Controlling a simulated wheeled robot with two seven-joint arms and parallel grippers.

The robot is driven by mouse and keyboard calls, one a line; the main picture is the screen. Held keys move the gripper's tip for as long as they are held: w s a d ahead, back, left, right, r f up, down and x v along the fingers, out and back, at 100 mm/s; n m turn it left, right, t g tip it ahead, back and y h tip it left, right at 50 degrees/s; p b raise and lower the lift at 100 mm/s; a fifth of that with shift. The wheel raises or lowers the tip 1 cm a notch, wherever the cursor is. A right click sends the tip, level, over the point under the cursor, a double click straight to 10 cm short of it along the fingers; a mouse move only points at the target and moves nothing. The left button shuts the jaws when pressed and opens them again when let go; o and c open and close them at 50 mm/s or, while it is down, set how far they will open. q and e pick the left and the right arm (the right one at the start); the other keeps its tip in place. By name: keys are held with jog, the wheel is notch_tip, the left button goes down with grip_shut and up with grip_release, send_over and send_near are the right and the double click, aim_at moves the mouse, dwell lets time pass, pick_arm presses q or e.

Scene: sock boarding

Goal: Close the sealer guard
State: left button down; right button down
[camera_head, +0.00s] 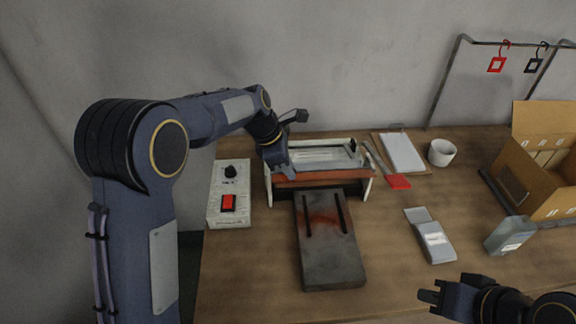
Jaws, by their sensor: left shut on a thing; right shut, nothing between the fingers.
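The sealer (368,188) stands at the back of the table, with pale side frames and a reddish-brown bar across its front. Its guard (325,177) seems to be the part with this front bar; I cannot tell its exact angle. My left gripper (280,172) reaches in from the left and is shut on the guard near its left end. The arm's wrist hides part of the sealer's left side. My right gripper (432,297) is shut and empty, low at the front right, apart from the sealer.
A dark grey plate (330,262) with two slots lies before the sealer. A control box (229,205) with a red switch stands left of it. To the right are a white pad (403,152), a white cup (441,152), a grey packet (435,242), and an open carton (535,187).

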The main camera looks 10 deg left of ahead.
pick_arm(q)
jog(key=shift+s+d+f+t+b, duration=0.1)
jog(key=shift+s+f+t+b, duration=0.5)
jog(key=shift+b, duration=0.5)
jog(key=shift+s+d+f+m+t+y+b, duration=0.1)
jog(key=shift+s+f+m+t+y+b, duration=0.1)
jog(key=shift+t+b, duration=0.35)
jog(key=shift+s+d+f+m+t+y+b, duration=0.1)
jog(key=shift+s+m+t+b, duration=0.1)
jog(key=shift+t+b, duration=0.35)
jog(key=shift+s+f+m+t+b, duration=0.15)
jog(key=shift+s+f+t+b, duration=0.15)
jog(key=shift+t, duration=0.4)
jog(key=shift+s+f+m+t+b, duration=0.15)
jog(key=shift+f+t+b, duration=0.2)
jog(key=shift+t, duration=0.35)
jog(key=c, duration=1.3)
grip_release()
